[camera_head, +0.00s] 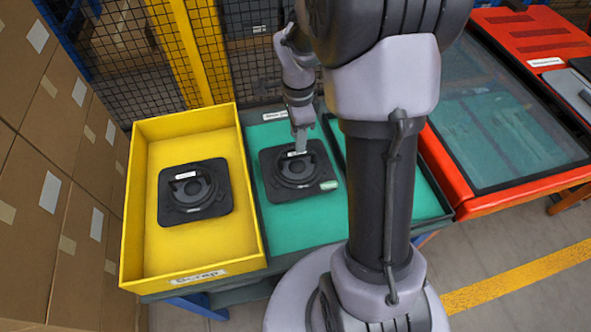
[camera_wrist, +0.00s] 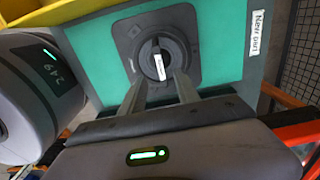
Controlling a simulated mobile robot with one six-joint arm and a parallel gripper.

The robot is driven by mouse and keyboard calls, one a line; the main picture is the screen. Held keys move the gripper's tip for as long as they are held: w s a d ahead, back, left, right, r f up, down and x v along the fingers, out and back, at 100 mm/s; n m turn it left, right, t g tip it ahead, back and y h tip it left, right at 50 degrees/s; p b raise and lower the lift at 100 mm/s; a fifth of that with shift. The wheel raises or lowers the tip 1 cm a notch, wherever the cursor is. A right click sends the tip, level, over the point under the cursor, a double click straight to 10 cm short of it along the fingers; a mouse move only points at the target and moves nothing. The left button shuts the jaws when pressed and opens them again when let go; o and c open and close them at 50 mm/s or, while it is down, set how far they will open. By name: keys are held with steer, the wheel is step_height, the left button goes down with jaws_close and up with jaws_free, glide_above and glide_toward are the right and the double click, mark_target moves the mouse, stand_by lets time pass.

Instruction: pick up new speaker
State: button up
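The new speaker (camera_head: 285,190) is a black square plate with a round centre and a raised handle. It lies flat on the green surface (camera_head: 268,132) labelled as the new part area. In the wrist view, the speaker (camera_wrist: 190,52) lies ahead of the fingers, with its light-labelled handle (camera_wrist: 157,62) roughly in line with the gap between them. My gripper (camera_head: 301,148) points down at the speaker's rear side, close to the handle. In the wrist view my gripper (camera_wrist: 161,88) shows two separated fingers with nothing clearly between them. Whether they touch the speaker cannot be told.
A second black speaker (camera_head: 192,191) lies in the yellow scrap tray (camera_head: 145,255) on the left. Cardboard boxes (camera_head: 45,190) are stacked at far left. A mesh fence (camera_head: 130,60) stands behind. A red-framed table (camera_head: 490,195) is at right. My arm hides part of the green area.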

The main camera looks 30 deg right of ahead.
steer(key=b, duration=0.3)
glide_above(297, 165)
step_height(297, 165, down, 6)
steer(key=shift+w, duration=0.15)
steer(key=shift+f, duration=0.25)
jaws_close()
stand_by(0.3)
steer(key=shift+d, duration=0.1)
stand_by(1.2)
